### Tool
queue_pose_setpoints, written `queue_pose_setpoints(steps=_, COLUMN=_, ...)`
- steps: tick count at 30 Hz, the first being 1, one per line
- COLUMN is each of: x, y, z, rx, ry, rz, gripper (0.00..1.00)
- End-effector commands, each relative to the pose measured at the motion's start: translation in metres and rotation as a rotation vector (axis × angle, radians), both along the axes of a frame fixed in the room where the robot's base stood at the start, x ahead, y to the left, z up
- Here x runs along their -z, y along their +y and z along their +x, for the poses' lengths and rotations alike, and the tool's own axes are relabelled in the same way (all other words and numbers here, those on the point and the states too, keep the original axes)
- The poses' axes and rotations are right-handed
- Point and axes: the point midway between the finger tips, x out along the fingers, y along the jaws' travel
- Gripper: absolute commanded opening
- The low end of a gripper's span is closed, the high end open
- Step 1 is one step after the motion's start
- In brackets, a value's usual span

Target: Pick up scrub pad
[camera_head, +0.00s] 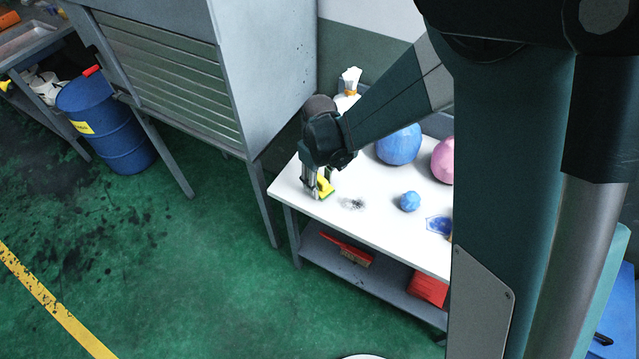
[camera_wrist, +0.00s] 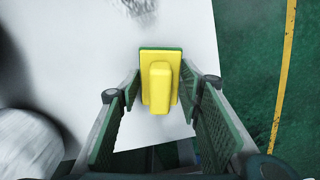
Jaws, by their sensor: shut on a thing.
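The scrub pad (camera_wrist: 161,70) is yellow with a green layer beneath and a raised yellow grip on top. In the wrist view it lies between the two fingers of my gripper (camera_wrist: 160,98), over the white tabletop. In the head view the scrub pad (camera_head: 325,188) shows at the front left corner of the white table (camera_head: 385,227), partly covered by my gripper (camera_head: 318,188), which points down. The gripper is shut on the scrub pad. I cannot tell whether the pad touches the table or is slightly above it.
A grey wire scourer (camera_head: 355,203), a small blue ball (camera_head: 409,201), a large blue ball (camera_head: 398,145) and a pink ball (camera_head: 443,160) are on the table. A white bottle (camera_head: 347,92) stands behind my gripper. A grey cabinet (camera_head: 265,70) stands close on the left.

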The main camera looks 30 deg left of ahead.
Motion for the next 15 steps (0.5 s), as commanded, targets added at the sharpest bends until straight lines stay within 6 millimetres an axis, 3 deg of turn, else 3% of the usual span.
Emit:
queue_pose_setpoints(steps=8, x=-0.011, y=0.0, z=0.0, rx=0.0, ry=0.0, rz=0.0, gripper=0.24)
queue_pose_setpoints(steps=15, x=-0.039, y=0.0, z=0.0, rx=0.0, ry=0.0, rz=0.0, gripper=0.24)
